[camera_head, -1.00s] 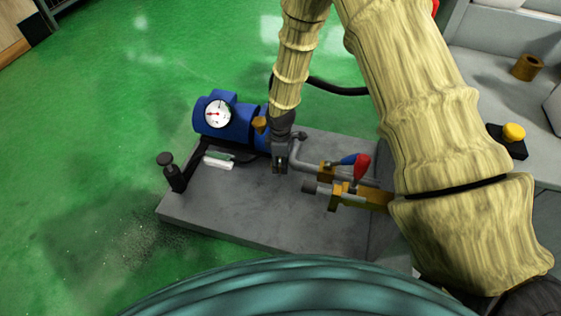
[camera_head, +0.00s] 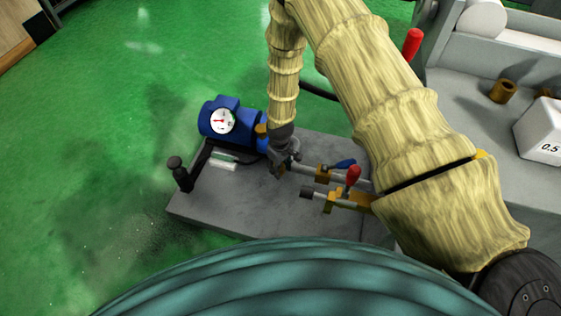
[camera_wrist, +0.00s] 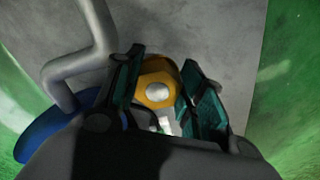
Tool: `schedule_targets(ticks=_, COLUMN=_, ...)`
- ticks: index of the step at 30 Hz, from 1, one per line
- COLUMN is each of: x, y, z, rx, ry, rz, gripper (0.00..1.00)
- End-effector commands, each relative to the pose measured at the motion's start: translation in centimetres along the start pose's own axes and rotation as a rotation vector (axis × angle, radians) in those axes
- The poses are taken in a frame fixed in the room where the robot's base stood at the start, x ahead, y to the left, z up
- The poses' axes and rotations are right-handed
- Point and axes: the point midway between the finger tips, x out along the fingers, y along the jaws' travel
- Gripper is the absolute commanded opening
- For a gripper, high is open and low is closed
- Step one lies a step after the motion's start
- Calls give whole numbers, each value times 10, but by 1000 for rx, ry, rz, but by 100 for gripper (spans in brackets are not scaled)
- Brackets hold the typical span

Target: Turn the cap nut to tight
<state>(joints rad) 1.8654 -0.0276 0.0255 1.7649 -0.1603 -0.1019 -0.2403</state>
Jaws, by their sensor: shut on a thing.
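A brass-yellow hex-like cap nut (camera_wrist: 157,92) with a pale round centre shows in the wrist view. In the head view my gripper (camera_head: 283,164) points down over the grey base plate (camera_head: 240,205), beside the blue pump or motor (camera_head: 218,118). The nut between the fingers cannot be made out there. A small brass part (camera_head: 262,130) shows just left of my wrist.
A round white dial gauge (camera_head: 222,120) faces up on the blue body. Right of my gripper are pipes, a red-handled valve (camera_head: 351,176) and a blue handle (camera_head: 345,163). A black post (camera_head: 177,170) stands at the plate's left. Green floor is clear at left.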

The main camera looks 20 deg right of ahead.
Motion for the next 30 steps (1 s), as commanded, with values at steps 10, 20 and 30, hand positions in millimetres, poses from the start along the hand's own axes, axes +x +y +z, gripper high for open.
schedule_targets(ticks=10, x=-3, y=-2, z=0, rx=295, ry=0, rz=1, gripper=15)
schedule_targets(ticks=20, x=-2, y=-4, z=-1, rx=467, ry=0, rz=1, gripper=15)
schedule_targets(ticks=30, x=0, y=-4, z=-1, rx=520, ry=1, rz=0, gripper=15)
